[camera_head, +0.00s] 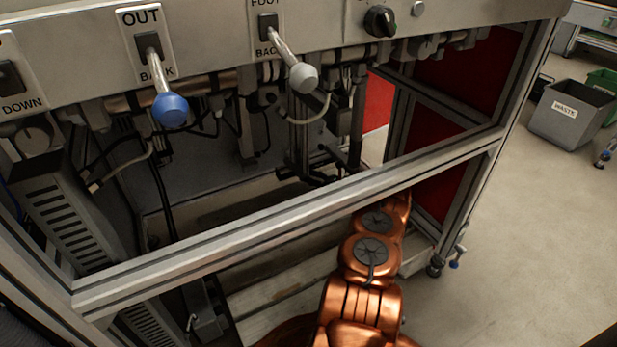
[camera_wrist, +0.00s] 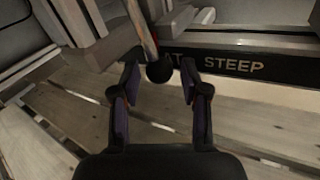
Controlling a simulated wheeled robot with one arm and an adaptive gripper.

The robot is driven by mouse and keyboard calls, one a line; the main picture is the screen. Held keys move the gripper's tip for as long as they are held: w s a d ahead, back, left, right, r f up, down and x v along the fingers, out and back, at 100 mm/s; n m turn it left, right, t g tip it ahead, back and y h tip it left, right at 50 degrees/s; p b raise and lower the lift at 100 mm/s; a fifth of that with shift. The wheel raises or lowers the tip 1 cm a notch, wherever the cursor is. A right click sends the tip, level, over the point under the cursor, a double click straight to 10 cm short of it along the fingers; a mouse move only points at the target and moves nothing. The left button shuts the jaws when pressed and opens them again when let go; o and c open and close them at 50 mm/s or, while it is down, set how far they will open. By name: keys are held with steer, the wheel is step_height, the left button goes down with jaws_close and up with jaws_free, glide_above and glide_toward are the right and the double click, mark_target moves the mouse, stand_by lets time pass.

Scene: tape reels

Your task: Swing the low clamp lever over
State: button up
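In the wrist view a thin lever with a dark ball knob (camera_wrist: 159,71) hangs down from above, beside a black strip (camera_wrist: 235,66) with white lettering that reads "STEEP" at its right end. It looks like the low clamp lever. My gripper (camera_wrist: 159,80) is open, its two dark fingers well apart. The knob shows between the fingertips, nearer the left one; I cannot tell whether it touches. In the head view my copper arm reaches in under the machine's frame, and my gripper is hidden there.
In the head view a metal frame bar (camera_head: 290,232) crosses above my arm. A blue-knobbed lever (camera_head: 170,110) and a grey-knobbed lever (camera_head: 304,78) stick out from the panel above. Grey (camera_head: 571,113) and green bins stand at the right. Wooden slats (camera_wrist: 45,125) lie below my gripper.

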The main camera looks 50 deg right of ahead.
jaws_close()
steer(key=shift+w+a, duration=0.1)
steer(key=shift+w+a+r, duration=0.1)
steer(key=shift+w, duration=0.1)
stand_by(0.3)
